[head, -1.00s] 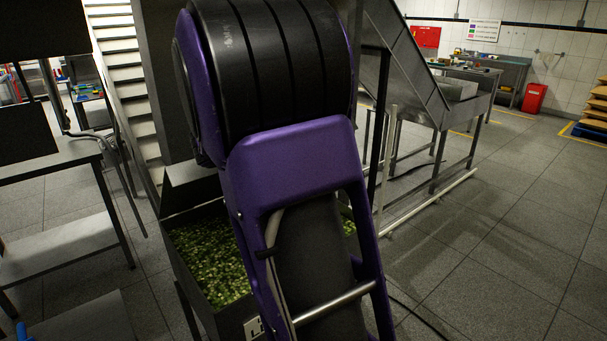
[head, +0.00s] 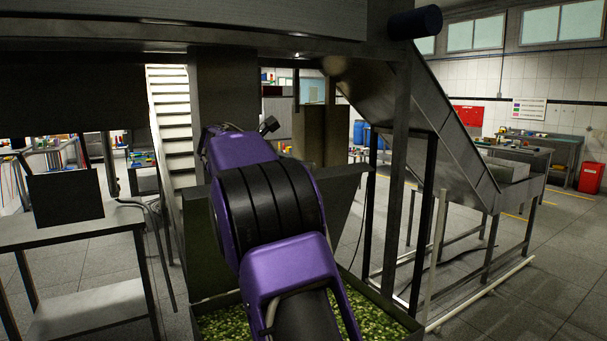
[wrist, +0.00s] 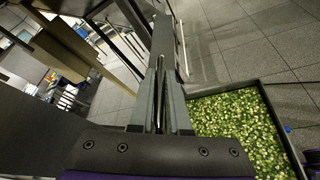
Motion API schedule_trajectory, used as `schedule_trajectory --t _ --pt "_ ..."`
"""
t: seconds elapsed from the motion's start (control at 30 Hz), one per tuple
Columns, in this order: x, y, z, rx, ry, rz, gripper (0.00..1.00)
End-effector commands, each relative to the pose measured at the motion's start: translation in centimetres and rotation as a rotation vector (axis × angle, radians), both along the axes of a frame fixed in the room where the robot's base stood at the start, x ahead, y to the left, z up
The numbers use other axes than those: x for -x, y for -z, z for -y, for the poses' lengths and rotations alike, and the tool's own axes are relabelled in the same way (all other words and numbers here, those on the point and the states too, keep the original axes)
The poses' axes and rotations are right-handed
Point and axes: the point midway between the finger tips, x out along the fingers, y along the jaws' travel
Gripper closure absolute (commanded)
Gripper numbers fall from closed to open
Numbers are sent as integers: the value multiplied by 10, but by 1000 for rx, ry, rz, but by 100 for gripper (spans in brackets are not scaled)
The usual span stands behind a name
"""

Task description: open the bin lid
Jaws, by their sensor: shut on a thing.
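A dark metal bin (head: 385,312) full of chopped green pieces stands in front of me, and it also shows at the lower right of the wrist view (wrist: 262,82). A grey metal panel (head: 343,200) slants up behind it; I cannot tell whether this is the lid. My gripper (wrist: 163,75) points up the middle of the wrist view, beside the bin's left edge. Its fingers are shut on a thin, dark metal edge seen nearly edge-on between them. I cannot tell what it belongs to. In the head view my purple arm hides the gripper and part of the bin.
A steel frame with posts (head: 398,150) and an overhead beam stands close around the bin. A sloping metal conveyor (head: 425,130) is at right. A steel table (head: 75,225) is at left. A red bin (head: 591,174) stands far right.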

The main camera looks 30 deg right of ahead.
Motion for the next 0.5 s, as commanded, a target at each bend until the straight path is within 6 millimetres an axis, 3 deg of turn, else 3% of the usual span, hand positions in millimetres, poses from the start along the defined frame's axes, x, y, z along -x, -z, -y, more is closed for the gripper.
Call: schedule_trajectory --t 0.5 --pt "-13 -2 -3 -3 -4 -3 100"
